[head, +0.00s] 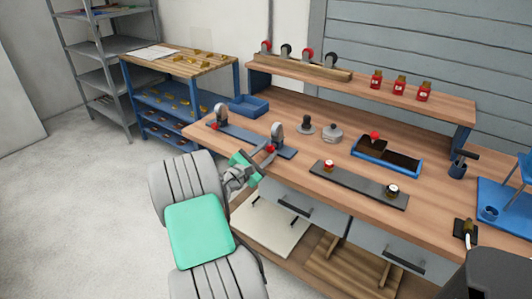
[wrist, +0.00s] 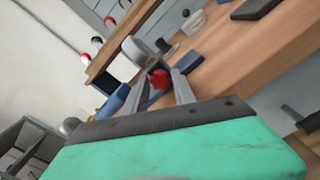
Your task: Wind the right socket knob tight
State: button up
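The right socket (head: 277,131) is a grey upright ring on a long blue-grey plate (head: 245,137) near the bench's front edge. Its red knob (head: 270,149) faces the front, and it also shows in the wrist view (wrist: 160,79). The left socket (head: 221,113) stands at the plate's other end, with a red knob low on it. My gripper (head: 266,156) is at the right knob. Its two fingers (wrist: 164,88) are spread, with the red knob between or just beyond their tips. Contact with the knob cannot be made out.
A dark board (head: 360,186) with two knobbed parts lies right of the plate. A blue tray (head: 415,169) stands behind it. A small blue bin (head: 249,106) is at the back left. A raised shelf (head: 350,80) with red jars and wheels runs along the back.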

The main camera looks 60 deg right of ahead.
jog(key=o, duration=0.3)
jog(key=n, duration=0.5)
jog(key=shift+n, duration=0.3)
jog(key=w+a+r+m+t+y+p, duration=0.1)
jog(key=w+a+m+t+y+p, duration=0.1)
jog(key=a, duration=1.1)
jog(key=w+a+r+m+t+y+p, duration=0.2)
jog(key=w+a+m+y+p, duration=0.2)
jog(key=a, duration=0.9)
jog(key=w+a+r+m+t+y+p, duration=0.2)
jog(key=w+a+m+y+p, duration=0.2)
jog(key=a, duration=1)
jog(key=shift+w+r+m+y, duration=0.1)
jog(key=shift+w+m+y, duration=0.45)
jog(key=shift+m+y, duration=0.35)
jog(key=shift+w+r+m+y, duration=0.1)
jog(key=shift+w+m+y, duration=0.45)
jog(key=shift+m+y, duration=0.35)
